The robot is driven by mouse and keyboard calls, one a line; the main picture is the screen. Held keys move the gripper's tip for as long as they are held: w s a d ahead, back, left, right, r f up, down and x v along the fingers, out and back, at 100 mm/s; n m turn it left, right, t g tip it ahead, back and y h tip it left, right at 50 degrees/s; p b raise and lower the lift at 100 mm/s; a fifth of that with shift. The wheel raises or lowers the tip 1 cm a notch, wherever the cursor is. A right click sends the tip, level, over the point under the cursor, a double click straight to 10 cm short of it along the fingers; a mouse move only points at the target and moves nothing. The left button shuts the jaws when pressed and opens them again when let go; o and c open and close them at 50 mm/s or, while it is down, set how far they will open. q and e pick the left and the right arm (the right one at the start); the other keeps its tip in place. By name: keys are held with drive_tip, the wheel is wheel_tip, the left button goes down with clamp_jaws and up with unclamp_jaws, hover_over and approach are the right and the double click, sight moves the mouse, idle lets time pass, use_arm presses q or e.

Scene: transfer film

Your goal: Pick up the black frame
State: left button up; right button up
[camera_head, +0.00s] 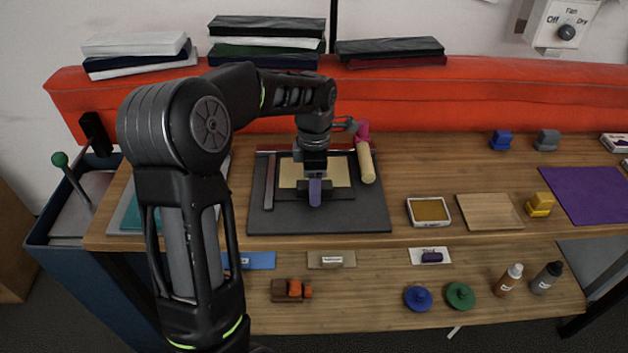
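A flat black frame-like board (355,215) lies on the wooden table, with a tan sheet (338,175) in its middle. I cannot tell whether the black frame is this whole board or a part lying on it. My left gripper (315,193) points down over the middle of the board, at the near edge of the tan sheet. A purple piece shows at its tip, and I cannot tell whether it is held or part of the gripper. The finger gap is hidden. My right gripper is not in view.
A roller with a tan cylinder (366,163) and pink handle lies at the board's right side. A grey-brown bar (268,182) lies along its left. An ink pad (429,211), wooden block (489,211) and yellow stamp (540,205) stand to the right. A lower shelf (370,305) holds small items.

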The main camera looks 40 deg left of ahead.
use_arm(q)
clamp_jaws()
idle(0.4)
wheel_tip(320, 180, up, 10)
drive_tip(key=shift+r+b, duration=0.1)
drive_tip(key=shift+b, duration=0.2)
idle(0.4)
idle(0.5)
